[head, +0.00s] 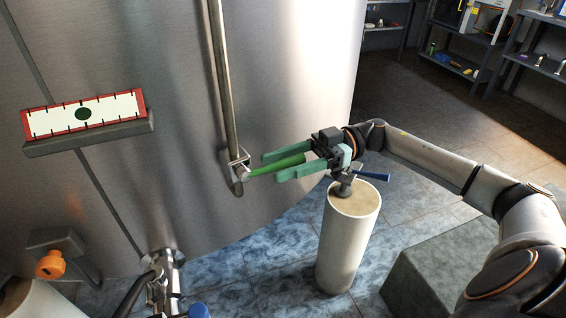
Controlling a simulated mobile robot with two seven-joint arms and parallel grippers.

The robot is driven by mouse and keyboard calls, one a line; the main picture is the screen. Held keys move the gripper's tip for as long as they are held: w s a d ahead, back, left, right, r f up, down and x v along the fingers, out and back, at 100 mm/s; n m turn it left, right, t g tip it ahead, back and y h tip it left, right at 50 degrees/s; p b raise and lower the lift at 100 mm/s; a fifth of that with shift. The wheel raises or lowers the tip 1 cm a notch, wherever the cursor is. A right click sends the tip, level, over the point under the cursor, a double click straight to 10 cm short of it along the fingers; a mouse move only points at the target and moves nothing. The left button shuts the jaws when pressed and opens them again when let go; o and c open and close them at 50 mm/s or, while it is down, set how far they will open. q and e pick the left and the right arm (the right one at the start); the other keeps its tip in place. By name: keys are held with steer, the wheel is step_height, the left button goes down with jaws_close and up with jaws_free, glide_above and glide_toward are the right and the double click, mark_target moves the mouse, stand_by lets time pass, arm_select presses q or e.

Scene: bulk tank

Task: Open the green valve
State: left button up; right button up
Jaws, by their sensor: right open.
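The green valve's lever handle (262,170) sticks out to the right from a metal fitting (238,172) at the foot of a vertical pipe on the tank wall. My right gripper (273,167) reaches in from the right. It is open, with its two green fingers on either side of the green handle, one above and one below in the picture. The handle's far end is hidden near the gripper's palm. I cannot tell whether the fingers touch it. My left gripper is not in view.
A pale cylindrical post (346,240) stands below my right gripper, with a blue-handled fitting (372,176) at its top. A pipe valve (165,280) and an orange knob (50,265) are at lower left. A grey block (425,275) stands right of the post.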

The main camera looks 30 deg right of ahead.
jaws_close()
stand_by(0.3)
stand_by(1.1)
